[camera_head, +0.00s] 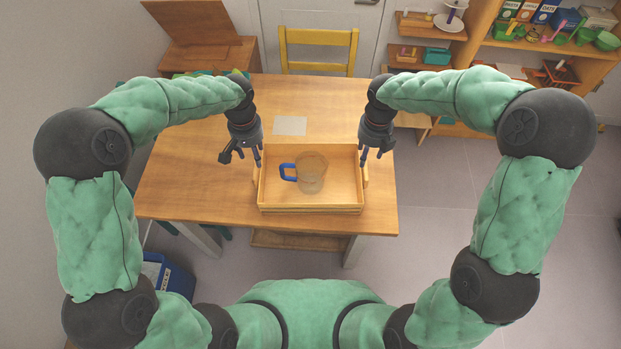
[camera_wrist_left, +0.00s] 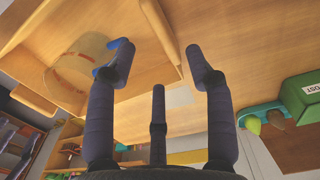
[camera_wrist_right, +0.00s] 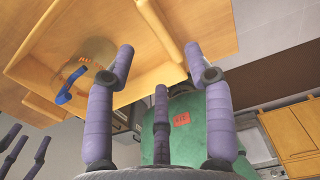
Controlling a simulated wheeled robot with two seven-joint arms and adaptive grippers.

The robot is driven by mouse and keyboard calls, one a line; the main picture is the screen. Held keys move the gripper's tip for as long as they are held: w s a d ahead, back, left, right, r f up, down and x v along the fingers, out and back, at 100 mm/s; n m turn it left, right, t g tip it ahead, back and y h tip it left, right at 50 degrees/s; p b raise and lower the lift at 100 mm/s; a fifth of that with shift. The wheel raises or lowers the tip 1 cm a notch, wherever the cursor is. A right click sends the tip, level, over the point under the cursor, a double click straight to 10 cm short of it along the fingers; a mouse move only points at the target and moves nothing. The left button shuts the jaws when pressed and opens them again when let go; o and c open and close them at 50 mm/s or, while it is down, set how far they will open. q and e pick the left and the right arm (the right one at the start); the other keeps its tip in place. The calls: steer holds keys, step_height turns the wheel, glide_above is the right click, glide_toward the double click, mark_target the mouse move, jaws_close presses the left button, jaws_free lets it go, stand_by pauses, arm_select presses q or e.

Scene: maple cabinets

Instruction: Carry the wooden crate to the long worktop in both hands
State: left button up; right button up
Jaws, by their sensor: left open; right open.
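The wooden crate (camera_head: 270,196) stands on the wooden table (camera_head: 170,185), near its front right part. A clear measuring jug (camera_head: 312,180) with a blue handle is inside it. My left gripper (camera_head: 243,158) is open at the crate's left end, and my right gripper (camera_head: 376,158) is open at its right end. In the left wrist view the crate's end wall (camera_wrist_left: 163,35) lies between the spread fingers (camera_wrist_left: 165,65). In the right wrist view the other end wall (camera_wrist_right: 160,30) lies between the fingers (camera_wrist_right: 160,65). Neither gripper is closed on it.
A grey sheet (camera_head: 290,125) lies on the table behind the crate. A yellow chair (camera_head: 318,42) stands at the table's far side. Shelves (camera_head: 545,50) with boxes and green items stand at the back right. A blue bin (camera_head: 168,275) is on the floor at the left. The right floor is clear.

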arm_select(q)
step_height(320, 180, down, 8)
arm_select(e)
step_height(320, 180, down, 8)
steer(key=shift+f, duration=0.1)
arm_select(q)
jaws_close()
arm_select(e)
jaws_close()
